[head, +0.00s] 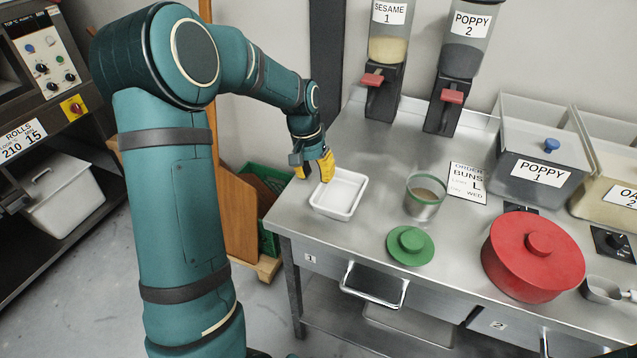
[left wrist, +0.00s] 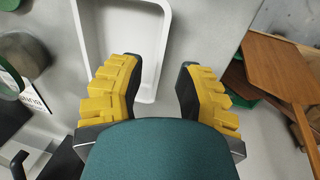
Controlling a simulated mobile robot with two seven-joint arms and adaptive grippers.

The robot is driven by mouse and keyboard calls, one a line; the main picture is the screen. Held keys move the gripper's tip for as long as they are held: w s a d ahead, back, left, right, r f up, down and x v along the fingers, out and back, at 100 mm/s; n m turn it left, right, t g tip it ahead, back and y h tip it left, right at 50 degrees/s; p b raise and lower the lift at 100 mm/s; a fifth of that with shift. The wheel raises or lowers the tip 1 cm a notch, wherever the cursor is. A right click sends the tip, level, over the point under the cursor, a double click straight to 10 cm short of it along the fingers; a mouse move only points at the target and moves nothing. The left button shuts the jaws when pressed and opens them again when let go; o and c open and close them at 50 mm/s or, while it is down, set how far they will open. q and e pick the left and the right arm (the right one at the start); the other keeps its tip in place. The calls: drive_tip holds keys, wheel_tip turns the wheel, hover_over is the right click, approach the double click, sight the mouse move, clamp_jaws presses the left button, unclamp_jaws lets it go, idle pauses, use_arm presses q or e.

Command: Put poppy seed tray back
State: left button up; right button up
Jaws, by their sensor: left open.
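A small white rectangular tray (head: 342,192) sits on the steel table near its left edge and looks empty. It carries no label that I can see. My left gripper (head: 314,172), with yellow finger pads, is open at the tray's back left corner. In the left wrist view the tray (left wrist: 120,45) lies ahead, with its right wall between the open fingers of the gripper (left wrist: 160,66). I cannot tell how far the fingertips are above the rim. A grey bin labelled POPPY 1 (head: 540,172) and a dispenser labelled POPPY 2 (head: 468,42) stand farther right. My right gripper is not in view.
A glass jar with a green rim (head: 425,197), a green lid (head: 410,245) and a red lidded pot (head: 533,255) stand right of the tray. A sesame dispenser (head: 388,45) is behind. A wooden board (head: 237,215) and green crate (head: 268,180) are beyond the table's left edge.

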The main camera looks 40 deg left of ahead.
use_arm(q)
wheel_tip(320, 180, up, 7)
drive_tip(key=a+p, duration=0.1)
drive_tip(key=shift+s+f, duration=0.15)
drive_tip(key=shift+f, duration=0.05)
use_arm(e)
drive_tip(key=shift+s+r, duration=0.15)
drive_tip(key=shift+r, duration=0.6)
use_arm(q)
drive_tip(key=shift+s, duration=0.1)
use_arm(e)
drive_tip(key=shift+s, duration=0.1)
